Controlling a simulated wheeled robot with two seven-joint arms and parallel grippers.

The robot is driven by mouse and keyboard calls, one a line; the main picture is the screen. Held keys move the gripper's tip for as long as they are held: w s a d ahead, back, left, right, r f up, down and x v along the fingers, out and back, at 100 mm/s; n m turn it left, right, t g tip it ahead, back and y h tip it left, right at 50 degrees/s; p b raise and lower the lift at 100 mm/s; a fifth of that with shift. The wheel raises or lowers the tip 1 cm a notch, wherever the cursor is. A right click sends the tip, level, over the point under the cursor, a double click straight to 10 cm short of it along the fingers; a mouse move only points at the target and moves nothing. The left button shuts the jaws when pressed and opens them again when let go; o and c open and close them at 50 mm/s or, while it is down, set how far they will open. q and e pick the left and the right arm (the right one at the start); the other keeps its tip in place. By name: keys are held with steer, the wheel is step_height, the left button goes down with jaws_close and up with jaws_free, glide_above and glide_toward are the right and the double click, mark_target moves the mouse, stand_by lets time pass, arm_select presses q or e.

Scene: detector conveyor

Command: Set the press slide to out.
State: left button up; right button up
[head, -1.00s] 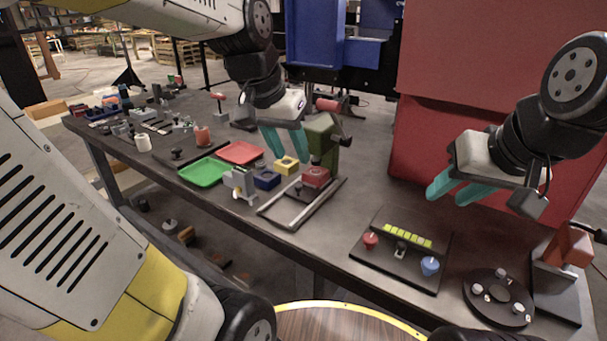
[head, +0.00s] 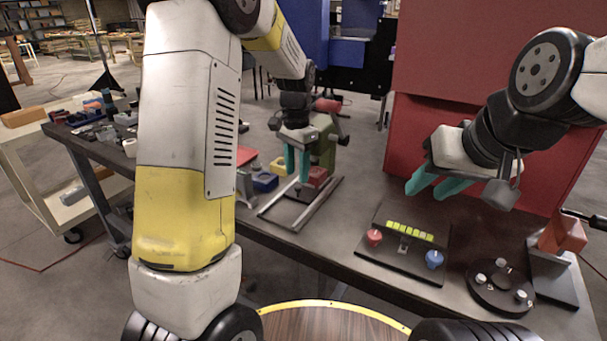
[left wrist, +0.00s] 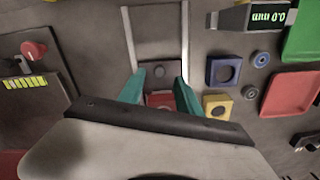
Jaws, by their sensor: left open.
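The press is green (head: 324,140), with a red-tipped handle (head: 327,105) on top. Its red slide block (head: 317,177) sits at the press end of two pale rails (head: 318,207) that run toward the table's front edge. My left gripper (head: 297,176) is open and points down beside the red block in the head view. In the left wrist view the red block (left wrist: 162,99) shows between the teal fingers (left wrist: 160,77), partly hidden by the gripper body. I cannot tell whether the fingers touch it. My right gripper (head: 436,187) is open and empty above the table.
A blue block (head: 265,182) and a yellow block (head: 279,166) stand left of the rails. A black panel (head: 403,262) with red and blue knobs lies to the right, beside a round black disc (head: 499,289). The front stretch between the rails is bare.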

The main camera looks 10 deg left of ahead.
mark_target(297, 187)
arm_select(q)
steer(key=shift+f, duration=2.2)
jaws_close()
